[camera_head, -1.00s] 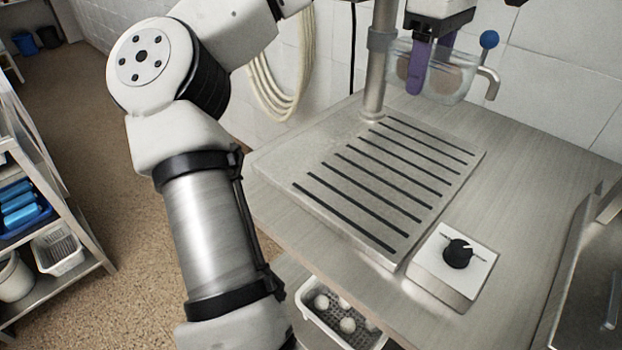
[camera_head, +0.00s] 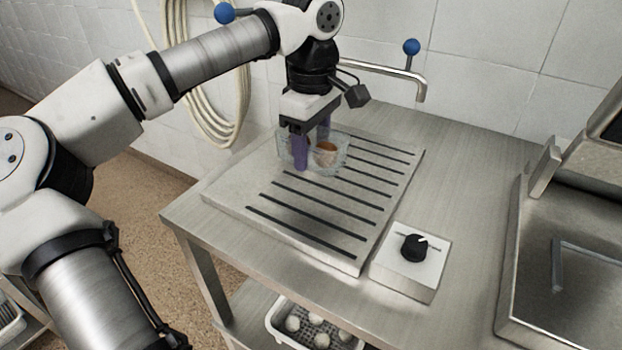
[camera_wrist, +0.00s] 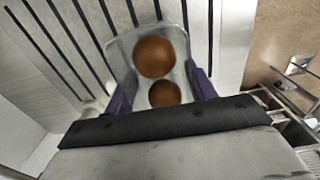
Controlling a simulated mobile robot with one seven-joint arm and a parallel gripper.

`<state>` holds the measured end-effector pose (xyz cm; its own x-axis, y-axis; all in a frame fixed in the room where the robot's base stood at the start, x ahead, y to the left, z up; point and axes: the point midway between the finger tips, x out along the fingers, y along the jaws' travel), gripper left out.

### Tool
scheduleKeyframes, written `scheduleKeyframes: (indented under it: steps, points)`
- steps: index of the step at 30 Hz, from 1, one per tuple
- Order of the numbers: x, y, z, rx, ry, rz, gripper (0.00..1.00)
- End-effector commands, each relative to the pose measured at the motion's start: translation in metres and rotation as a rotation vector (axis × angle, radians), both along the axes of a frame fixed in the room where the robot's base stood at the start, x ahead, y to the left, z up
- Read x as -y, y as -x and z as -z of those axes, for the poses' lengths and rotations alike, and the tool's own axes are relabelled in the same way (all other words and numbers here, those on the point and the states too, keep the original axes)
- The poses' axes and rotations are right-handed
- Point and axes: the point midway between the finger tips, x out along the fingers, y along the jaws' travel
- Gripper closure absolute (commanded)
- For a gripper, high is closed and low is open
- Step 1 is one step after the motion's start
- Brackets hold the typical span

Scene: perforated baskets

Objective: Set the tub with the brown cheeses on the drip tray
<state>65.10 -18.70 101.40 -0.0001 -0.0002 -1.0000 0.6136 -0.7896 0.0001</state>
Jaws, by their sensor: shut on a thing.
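The clear tub (camera_head: 338,160) holds brown cheeses (camera_head: 325,153); two round ones show inside it in the wrist view (camera_wrist: 154,57). My gripper (camera_head: 312,150) is shut on the tub, its purple fingers at the tub's sides. The tub is over the back left part of the drip tray (camera_head: 235,190), a flat metal plate with dark slots. It looks upright. I cannot tell whether its base touches the tray or is slightly above it.
A white box with a black knob (camera_head: 413,248) stands at the tray's front right corner. A tap (camera_head: 421,88) with a blue ball lever is behind. A metal sink (camera_head: 560,260) is at the right. A white basket (camera_head: 275,318) with white balls sits below the table.

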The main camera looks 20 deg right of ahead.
Motion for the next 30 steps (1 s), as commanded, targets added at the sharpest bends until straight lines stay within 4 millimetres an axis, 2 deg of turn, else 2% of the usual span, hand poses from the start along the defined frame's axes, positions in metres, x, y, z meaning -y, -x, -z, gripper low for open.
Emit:
scheduleKeyframes:
  steps: [3,11,18,29,30]
  points:
    - [0.0,0.0,0.021,-0.002,0.001,-0.001,0.65]
    - [0.0,0.0,0.041,-0.002,0.001,-0.002,0.65]
    - [0.0,0.0,0.074,-0.001,0.001,-0.001,0.65]
    - [0.0,0.0,0.079,0.001,0.001,-0.001,0.65]
    - [0.0,0.0,0.078,0.001,0.001,-0.001,0.42]
